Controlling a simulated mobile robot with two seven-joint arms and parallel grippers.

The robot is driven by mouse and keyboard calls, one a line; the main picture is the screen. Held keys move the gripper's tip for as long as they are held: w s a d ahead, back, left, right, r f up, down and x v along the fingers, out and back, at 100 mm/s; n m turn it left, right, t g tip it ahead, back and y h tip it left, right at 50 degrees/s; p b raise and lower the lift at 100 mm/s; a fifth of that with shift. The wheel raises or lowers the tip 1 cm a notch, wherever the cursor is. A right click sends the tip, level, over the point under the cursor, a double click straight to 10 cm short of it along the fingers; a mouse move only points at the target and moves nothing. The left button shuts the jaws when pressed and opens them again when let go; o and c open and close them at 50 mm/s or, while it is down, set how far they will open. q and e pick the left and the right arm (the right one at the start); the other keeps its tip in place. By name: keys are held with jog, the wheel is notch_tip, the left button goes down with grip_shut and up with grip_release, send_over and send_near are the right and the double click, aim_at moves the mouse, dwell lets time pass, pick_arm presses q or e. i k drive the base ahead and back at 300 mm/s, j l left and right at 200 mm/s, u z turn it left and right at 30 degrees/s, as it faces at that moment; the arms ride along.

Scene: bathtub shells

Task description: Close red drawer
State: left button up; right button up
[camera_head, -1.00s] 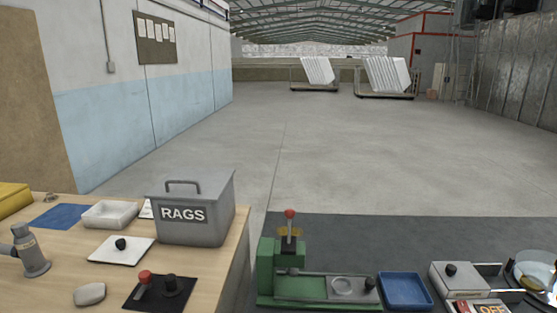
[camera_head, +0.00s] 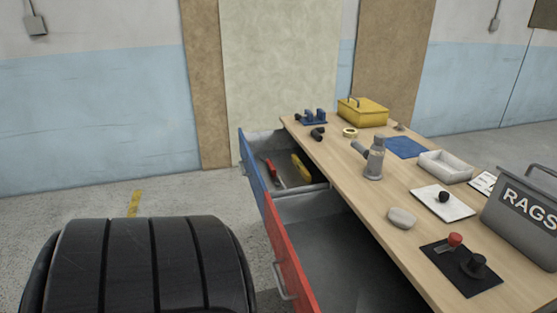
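The red drawer (camera_head: 286,252) is pulled out from the left side of the wooden workbench. Its red front carries a grey bar handle (camera_head: 281,282). The part of its grey interior (camera_head: 345,250) that shows looks empty; its near end is cut off by the bottom edge of the picture. Neither of my grippers shows in the head view.
A blue drawer (camera_head: 252,165), also open, sits beyond the red one and holds red- and yellow-handled tools. The benchtop (camera_head: 345,190) bears a yellow box (camera_head: 363,112), a grey RAGS bin (camera_head: 520,215) and small items. A large black ribbed object (camera_head: 150,265) stands left of the drawers.

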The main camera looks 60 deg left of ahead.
aim_at(328, 261)
jog(key=u, duration=2)
